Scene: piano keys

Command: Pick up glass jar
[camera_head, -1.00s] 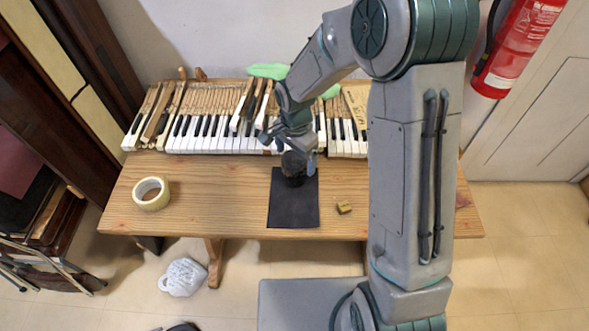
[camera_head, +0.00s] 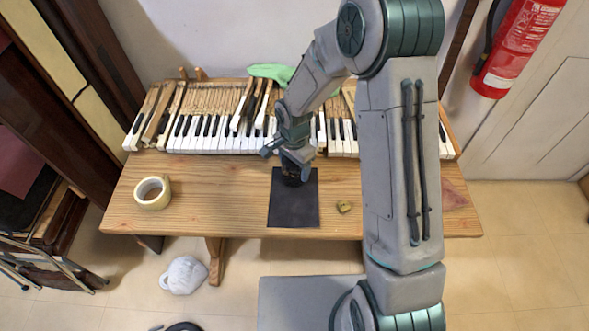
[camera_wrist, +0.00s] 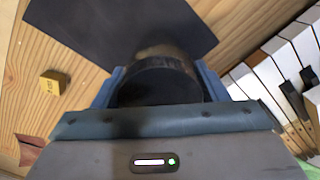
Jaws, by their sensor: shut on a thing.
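The glass jar (camera_head: 291,174) looks dark and stands at the top edge of a black mat (camera_head: 293,208) on the wooden table, as far as the head view shows. My gripper (camera_head: 295,165) is over it with the fingers pointing down. In the wrist view the jar (camera_wrist: 157,80) shows a dark round lid or rim between the two blue fingers of my gripper (camera_wrist: 158,88), which are shut on it. My gripper hides much of the jar, and I cannot tell whether it touches the mat.
A small yellowish block (camera_head: 344,207) sits right of the mat. Piano keys (camera_head: 215,133) run along the back, with a green cloth (camera_head: 270,72) behind.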

